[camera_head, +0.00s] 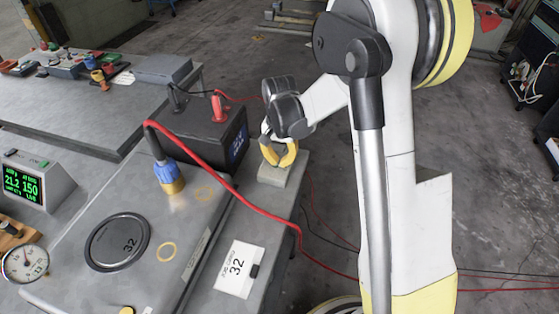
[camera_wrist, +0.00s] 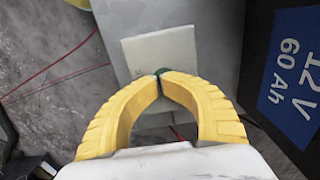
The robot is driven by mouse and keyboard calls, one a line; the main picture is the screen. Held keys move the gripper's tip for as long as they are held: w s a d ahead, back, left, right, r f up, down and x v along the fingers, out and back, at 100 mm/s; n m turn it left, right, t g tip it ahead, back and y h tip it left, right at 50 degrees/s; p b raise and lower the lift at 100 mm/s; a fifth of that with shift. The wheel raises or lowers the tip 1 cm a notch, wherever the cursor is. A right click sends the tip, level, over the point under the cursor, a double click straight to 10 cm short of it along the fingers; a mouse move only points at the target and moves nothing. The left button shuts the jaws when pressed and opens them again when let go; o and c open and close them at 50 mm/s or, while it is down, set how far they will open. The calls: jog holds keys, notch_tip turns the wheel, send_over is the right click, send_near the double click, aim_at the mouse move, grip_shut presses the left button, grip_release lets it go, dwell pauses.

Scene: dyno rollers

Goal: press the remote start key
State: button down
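A pale, flat box (camera_head: 285,174), seemingly the remote, lies near the right edge of the grey bench beside the black battery. The wrist view shows its pale top (camera_wrist: 160,50). A small dark green round part, seemingly the start key (camera_wrist: 162,71), shows at my fingertips and is mostly hidden by them. My gripper (camera_head: 279,161) has yellow fingers pointing down at the box. In the wrist view the tips of my gripper (camera_wrist: 163,75) meet over the green part. I cannot tell whether they touch or press it.
The black battery (camera_head: 190,131) with a blue label (camera_wrist: 291,78) stands close beside my gripper. A red cable (camera_head: 240,197) runs across the bench. A white card marked 32 (camera_head: 238,270) lies in front. A lit green display (camera_head: 23,184) stands at far left.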

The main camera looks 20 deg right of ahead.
notch_tip(320, 180, up, 14)
jog(key=p, duration=0.6)
dwell(0.7)
jog(key=shift+r, duration=0.1)
jog(key=s+a+r+n+t+b, duration=0.1)
jog(key=s+r+n+t+b, duration=0.25)
jog(key=s+r, duration=0.55)
jog(key=s+a+f+n+t+b, duration=0.1)
jog(key=s+f+n+t, duration=0.2)
jog(key=s, duration=0.8)
jog(key=shift+s+a+f+n+t, duration=0.15)
jog(key=shift+s+f+n+t, duration=0.1)
jog(key=shift+s+n+t, duration=0.1)
dwell(1.7)
